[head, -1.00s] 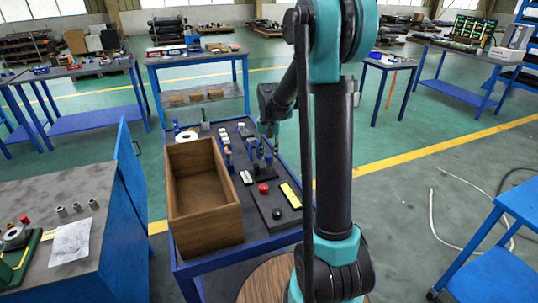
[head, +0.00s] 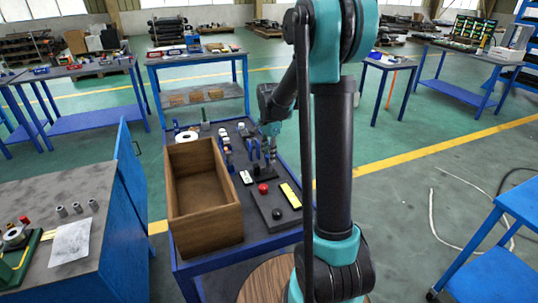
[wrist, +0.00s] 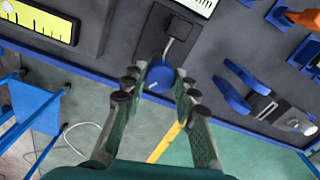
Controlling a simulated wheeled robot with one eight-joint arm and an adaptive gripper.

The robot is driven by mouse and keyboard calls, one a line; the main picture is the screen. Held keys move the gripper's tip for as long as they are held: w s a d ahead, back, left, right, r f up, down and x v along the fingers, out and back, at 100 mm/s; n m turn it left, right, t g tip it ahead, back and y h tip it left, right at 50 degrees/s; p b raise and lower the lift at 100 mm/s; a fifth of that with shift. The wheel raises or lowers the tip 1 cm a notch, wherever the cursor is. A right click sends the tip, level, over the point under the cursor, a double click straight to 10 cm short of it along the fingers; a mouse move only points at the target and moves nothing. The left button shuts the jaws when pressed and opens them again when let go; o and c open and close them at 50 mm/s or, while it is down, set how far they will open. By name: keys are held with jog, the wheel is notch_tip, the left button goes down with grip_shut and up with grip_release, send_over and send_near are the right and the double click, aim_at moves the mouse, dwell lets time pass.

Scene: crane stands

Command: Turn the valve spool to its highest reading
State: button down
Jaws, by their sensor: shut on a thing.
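The valve spool shows in the wrist view as a round blue knob (wrist: 160,76) at the end of a dark plate, with a grey block on the plate above it. My gripper (wrist: 159,80) has one finger on each side of the knob and is shut on it. A white strip with black marks (wrist: 200,5) is partly cut off at the top edge; I cannot read a value. In the head view my gripper (head: 270,155) is low over the right side of the worktable, and the knob is too small and covered to make out.
A wooden box (head: 205,205) stands at the left of the blue worktable (head: 232,262). A board with a red button (head: 263,188) and a yellow scale (head: 290,195) lies in front of my gripper. Blue brackets (wrist: 235,85) stand close to the right in the wrist view.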

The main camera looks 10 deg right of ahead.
jog(key=shift+m, duration=0.3)
jog(key=c, duration=1.2)
grip_release()
notch_tip(320, 180, up, 12)
jog(key=shift+s, duration=0.1)
